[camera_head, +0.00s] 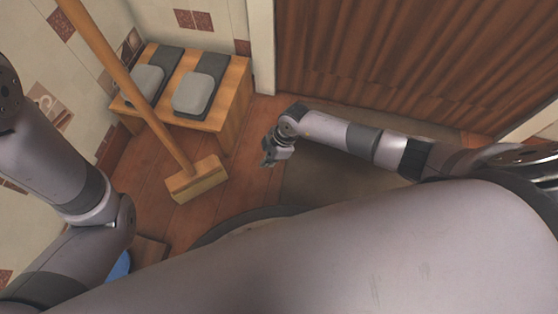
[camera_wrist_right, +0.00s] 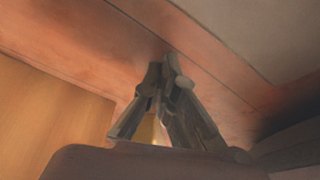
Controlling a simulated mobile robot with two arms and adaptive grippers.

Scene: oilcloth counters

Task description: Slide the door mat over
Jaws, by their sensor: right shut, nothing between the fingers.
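The door mat (camera_head: 325,182) is a flat grey-brown sheet on the wooden floor before the brown door, and my right arm and body hide part of it. In the right wrist view, a grey surface that looks like the mat (camera_wrist_right: 285,32) fills the upper right corner. My right gripper (camera_head: 267,160) is shut and empty by the mat's left edge. In the wrist view its fingertips (camera_wrist_right: 167,68) meet over bare floorboards, left of the mat; I cannot tell whether they touch the floor. My left arm enters from the left, its gripper out of view.
A wooden broom (camera_head: 195,182) stands on the floor left of my right gripper. A wooden bench (camera_head: 236,95) with grey pads stands behind it against the wall. The slatted door (camera_head: 400,60) closes the back. Bare floor (camera_head: 232,200) lies between broom and mat.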

